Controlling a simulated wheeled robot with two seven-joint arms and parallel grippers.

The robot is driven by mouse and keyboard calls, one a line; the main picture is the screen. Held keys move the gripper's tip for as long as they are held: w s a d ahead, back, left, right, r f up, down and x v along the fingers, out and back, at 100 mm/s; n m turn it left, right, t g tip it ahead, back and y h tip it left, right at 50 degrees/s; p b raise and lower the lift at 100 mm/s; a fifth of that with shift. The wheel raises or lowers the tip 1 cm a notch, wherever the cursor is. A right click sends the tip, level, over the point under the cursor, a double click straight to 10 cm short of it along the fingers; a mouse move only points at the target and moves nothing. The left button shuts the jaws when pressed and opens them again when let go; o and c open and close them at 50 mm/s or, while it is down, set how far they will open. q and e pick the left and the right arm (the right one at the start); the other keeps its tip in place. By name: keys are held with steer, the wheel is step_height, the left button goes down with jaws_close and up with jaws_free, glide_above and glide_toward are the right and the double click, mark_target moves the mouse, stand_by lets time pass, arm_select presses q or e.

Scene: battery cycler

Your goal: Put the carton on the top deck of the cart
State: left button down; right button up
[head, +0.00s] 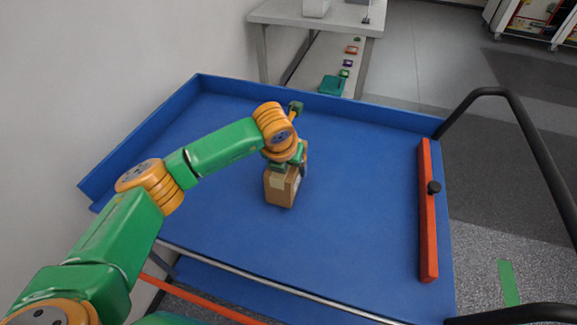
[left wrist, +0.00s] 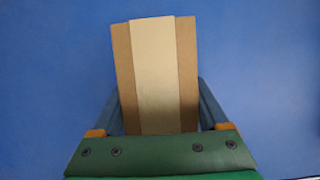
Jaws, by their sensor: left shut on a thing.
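The carton (head: 280,189) is a small brown box with a pale tape strip. It is over the middle of the blue top deck (head: 220,220) of the cart in the head view. My left gripper (head: 287,172) is shut on the carton from above. In the left wrist view the carton (left wrist: 155,70) sits between the two fingers, with blue deck all around it. I cannot tell whether its underside touches the deck. My right gripper is not in view.
A red bar (head: 427,215) with a black knob lies along the deck's right side. A black handle rail (head: 540,150) rises at the right end. Raised blue edges border the back and left. Behind stands a grey table (head: 290,14). The deck around the carton is clear.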

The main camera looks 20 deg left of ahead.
arm_select(q)
steer(key=shift+f, duration=0.8)
jaws_free()
steer(key=shift+r, duration=0.4)
steer(key=v, duration=1.1)
steer(key=shift+s+b, duration=0.15)
steer(key=shift+b, duration=0.25)
steer(key=shift+s+r, duration=0.1)
steer(key=shift+r, duration=0.15)
